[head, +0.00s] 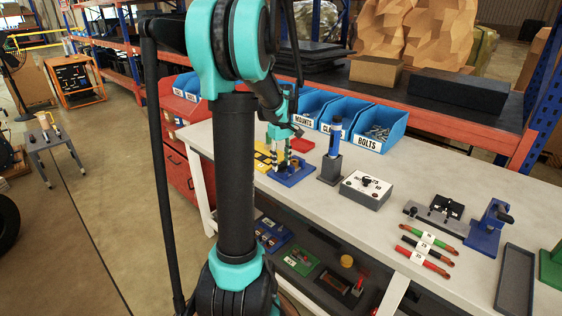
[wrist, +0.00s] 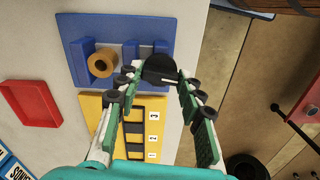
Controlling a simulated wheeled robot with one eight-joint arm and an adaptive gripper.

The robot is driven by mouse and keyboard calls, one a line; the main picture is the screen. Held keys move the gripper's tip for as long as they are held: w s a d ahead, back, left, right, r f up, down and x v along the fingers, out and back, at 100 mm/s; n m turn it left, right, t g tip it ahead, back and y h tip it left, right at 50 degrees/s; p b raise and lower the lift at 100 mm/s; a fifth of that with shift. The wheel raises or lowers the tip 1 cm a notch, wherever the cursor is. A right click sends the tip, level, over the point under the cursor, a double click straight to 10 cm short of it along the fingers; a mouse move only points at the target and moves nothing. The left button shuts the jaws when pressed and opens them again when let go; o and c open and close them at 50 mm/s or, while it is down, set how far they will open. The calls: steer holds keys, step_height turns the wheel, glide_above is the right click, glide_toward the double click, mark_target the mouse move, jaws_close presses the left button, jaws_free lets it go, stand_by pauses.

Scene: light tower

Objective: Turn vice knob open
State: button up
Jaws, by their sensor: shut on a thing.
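A black round knob (wrist: 160,70) with a white line on its face shows in the wrist view, at the edge of a blue fixture (wrist: 75,30). My gripper (wrist: 158,80) is shut on this knob, with one finger at each side of it. In the head view my gripper (head: 284,160) reaches down over the blue fixture (head: 291,177) on the bench, and its fingers hide the knob there. A tan ring-shaped part (wrist: 102,63) sits on the fixture, left of the knob in the wrist view.
A yellow rack (wrist: 128,125) with numbered slots and a red tray (wrist: 30,103) lie close by. A blue and black upright part (head: 333,145), a white box with a black dial (head: 365,188) and a small blue vice-like device (head: 486,228) stand to the right. Bins (head: 368,124) line the back.

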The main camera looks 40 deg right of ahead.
mark_target(281, 163)
steer(key=shift+n, duration=0.8)
steer(key=o, duration=1.2)
steer(key=shift+c, duration=0.2)
step_height(281, 163, up, 12)
